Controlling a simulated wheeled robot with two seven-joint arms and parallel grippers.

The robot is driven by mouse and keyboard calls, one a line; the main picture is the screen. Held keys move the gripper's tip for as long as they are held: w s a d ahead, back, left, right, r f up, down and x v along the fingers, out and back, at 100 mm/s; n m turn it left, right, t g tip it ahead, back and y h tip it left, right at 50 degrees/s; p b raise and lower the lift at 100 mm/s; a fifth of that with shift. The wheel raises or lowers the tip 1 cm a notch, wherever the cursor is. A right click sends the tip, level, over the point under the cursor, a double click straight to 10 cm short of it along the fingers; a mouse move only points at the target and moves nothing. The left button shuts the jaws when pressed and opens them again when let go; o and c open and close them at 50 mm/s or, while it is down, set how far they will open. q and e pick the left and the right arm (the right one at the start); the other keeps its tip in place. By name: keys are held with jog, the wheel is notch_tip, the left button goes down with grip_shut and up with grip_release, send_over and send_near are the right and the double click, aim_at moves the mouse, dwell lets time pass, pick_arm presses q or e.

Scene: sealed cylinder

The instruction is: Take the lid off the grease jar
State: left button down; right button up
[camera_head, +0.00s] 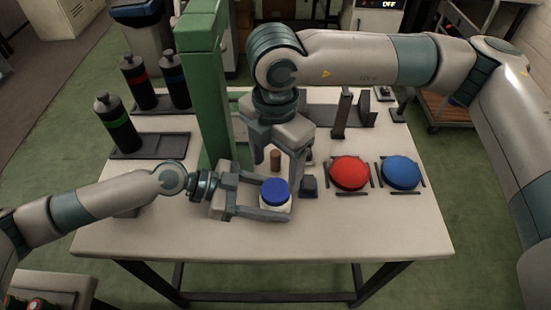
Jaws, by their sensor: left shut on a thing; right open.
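The grease jar (268,206) is a pale, short jar with a blue lid (275,190) on top. It stands upright near the middle of the table (370,235). My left gripper (277,204) reaches in from the left, low over the table, and is shut on the jar, one finger on its far side and one on its near side. My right gripper (279,172) points down from above, just behind and above the lid. Its fingers are apart and empty. The far side of the jar is hidden.
A green post (208,90) rises left of my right gripper. Black bottles (118,125) stand at the back left. A red disc (349,172) and a blue disc (401,172) lie right. A small dark block (308,187) sits close beside the jar. The front table is clear.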

aim_at(276, 189)
jog(key=shift+f, duration=3.1)
jog(key=c, duration=1.1)
